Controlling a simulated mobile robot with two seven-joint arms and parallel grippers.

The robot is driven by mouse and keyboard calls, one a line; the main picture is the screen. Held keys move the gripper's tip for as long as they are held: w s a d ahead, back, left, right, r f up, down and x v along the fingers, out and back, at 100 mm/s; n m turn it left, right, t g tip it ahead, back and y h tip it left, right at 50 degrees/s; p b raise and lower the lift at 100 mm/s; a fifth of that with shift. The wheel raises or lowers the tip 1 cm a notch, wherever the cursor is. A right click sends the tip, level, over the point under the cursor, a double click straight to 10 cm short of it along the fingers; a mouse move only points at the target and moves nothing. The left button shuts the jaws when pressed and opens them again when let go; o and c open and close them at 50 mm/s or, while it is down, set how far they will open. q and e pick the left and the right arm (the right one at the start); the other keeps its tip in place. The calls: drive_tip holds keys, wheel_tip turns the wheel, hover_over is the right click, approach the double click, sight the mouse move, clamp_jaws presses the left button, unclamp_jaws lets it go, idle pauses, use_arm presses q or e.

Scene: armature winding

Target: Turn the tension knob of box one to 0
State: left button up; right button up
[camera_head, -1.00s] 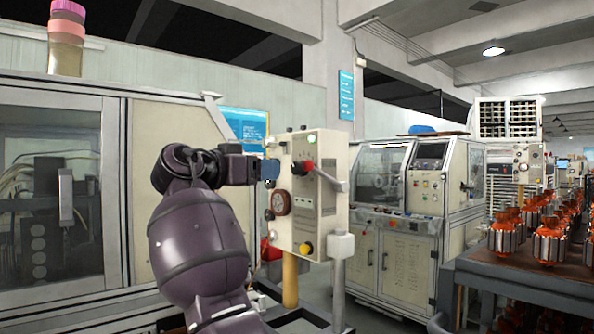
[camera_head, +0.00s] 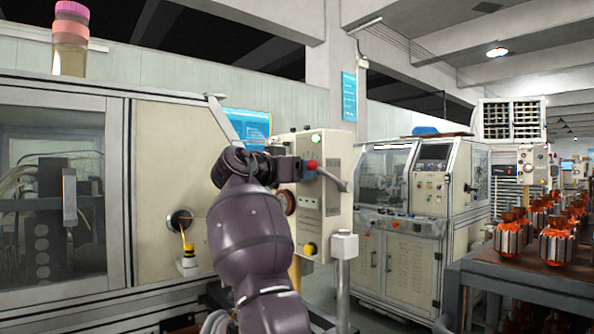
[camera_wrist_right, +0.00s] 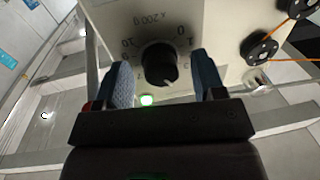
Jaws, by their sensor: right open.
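My open right gripper (camera_wrist_right: 162,82) has one blue finger on each side of the knob, with gaps visible. I cannot tell how deep the fingers reach. My left gripper is out of view.
Black pulleys with orange wire (camera_wrist_right: 260,48) are right of the knob in the wrist view. A dark table (camera_head: 530,275) with copper armatures stands at the right. A large machine (camera_head: 60,215) fills the left.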

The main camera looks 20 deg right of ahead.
drive_tip(key=c, duration=0.9)
use_arm(q)
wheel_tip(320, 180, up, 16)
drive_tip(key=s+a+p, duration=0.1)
drive_tip(key=p, duration=1.8)
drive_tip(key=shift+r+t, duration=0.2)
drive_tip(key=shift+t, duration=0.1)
use_arm(e)
drive_tip(key=shift+w+r+n+g, duration=0.1)
drive_tip(key=shift+n+g, duration=0.4)
drive_tip(key=shift+n, duration=2.75)
drive_tip(key=shift+s+r+n+g, duration=0.1)
drive_tip(key=shift+n+g, duration=0.4)
drive_tip(key=shift+n, duration=2.8)
drive_tip(key=shift+w+n+g, duration=0.1)
drive_tip(key=shift+n+g, duration=0.4)
drive_tip(key=shift+n, duration=2.75)
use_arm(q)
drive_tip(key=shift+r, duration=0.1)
use_arm(e)
drive_tip(key=shift+a, duration=0.1)
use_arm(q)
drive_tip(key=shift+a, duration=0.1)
use_arm(e)
drive_tip(key=o, duration=0.9)
